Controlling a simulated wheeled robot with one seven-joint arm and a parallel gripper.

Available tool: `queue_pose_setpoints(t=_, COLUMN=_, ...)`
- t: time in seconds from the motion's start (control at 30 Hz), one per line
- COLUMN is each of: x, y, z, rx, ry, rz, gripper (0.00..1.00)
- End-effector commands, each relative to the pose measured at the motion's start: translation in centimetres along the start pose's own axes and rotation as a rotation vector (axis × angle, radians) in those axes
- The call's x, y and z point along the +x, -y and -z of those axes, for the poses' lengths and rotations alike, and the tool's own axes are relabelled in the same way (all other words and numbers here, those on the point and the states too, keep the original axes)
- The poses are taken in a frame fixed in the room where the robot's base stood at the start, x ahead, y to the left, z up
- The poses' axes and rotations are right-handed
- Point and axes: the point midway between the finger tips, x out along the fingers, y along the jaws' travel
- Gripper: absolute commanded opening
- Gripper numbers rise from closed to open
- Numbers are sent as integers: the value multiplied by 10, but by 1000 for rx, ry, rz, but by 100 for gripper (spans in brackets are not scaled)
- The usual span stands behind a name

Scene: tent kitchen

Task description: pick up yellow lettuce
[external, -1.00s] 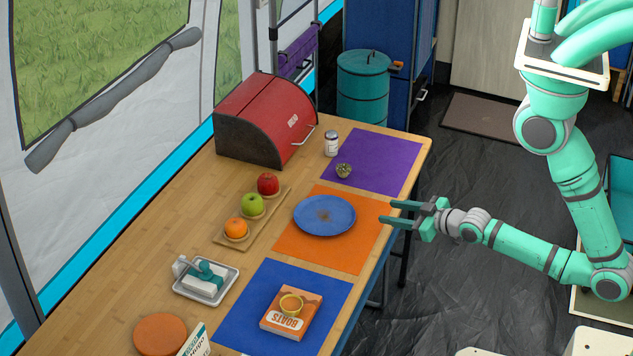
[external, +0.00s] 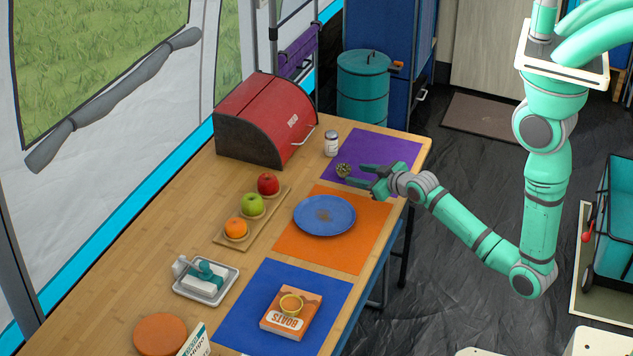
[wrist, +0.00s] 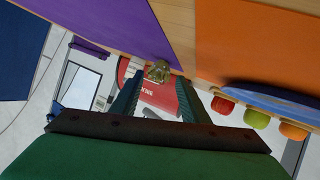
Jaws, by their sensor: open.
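A small round yellow-green item (external: 343,170), which looks like the lettuce, sits on the purple mat (external: 385,150) near its left edge. In the wrist view it (wrist: 158,71) appears just beyond and between my fingertips. My gripper (external: 358,176) is over the purple mat, right next to the item in the external view. Its jaws are open (wrist: 157,88) and nothing is between them. I cannot tell whether a fingertip touches the item.
A white-lidded jar (external: 331,143) stands behind the item, and a red bread box (external: 268,120) stands further left. A blue plate (external: 325,215) lies on the orange mat (external: 340,258) in front. A board (external: 225,240) holds an orange and two apples.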

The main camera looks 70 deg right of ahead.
Motion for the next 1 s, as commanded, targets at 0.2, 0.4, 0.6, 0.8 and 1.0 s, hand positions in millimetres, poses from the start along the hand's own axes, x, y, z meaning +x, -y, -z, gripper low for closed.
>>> queue_pose_setpoints(t=0.2, x=14, y=0, z=2, rx=1, ry=-1, rz=0, gripper=41)
queue_pose_setpoints(t=0.4, x=42, y=2, z=7, rx=2, ry=0, rz=0, gripper=41)
queue_pose_setpoints(t=0.6, x=57, y=2, z=6, rx=1, ry=1, rz=0, gripper=41)
queue_pose_setpoints(t=0.8, x=57, y=2, z=6, rx=1, ry=0, rz=0, gripper=41)
queue_pose_setpoints(t=1.0, x=57, y=2, z=6, rx=1, ry=0, rz=0, gripper=9)
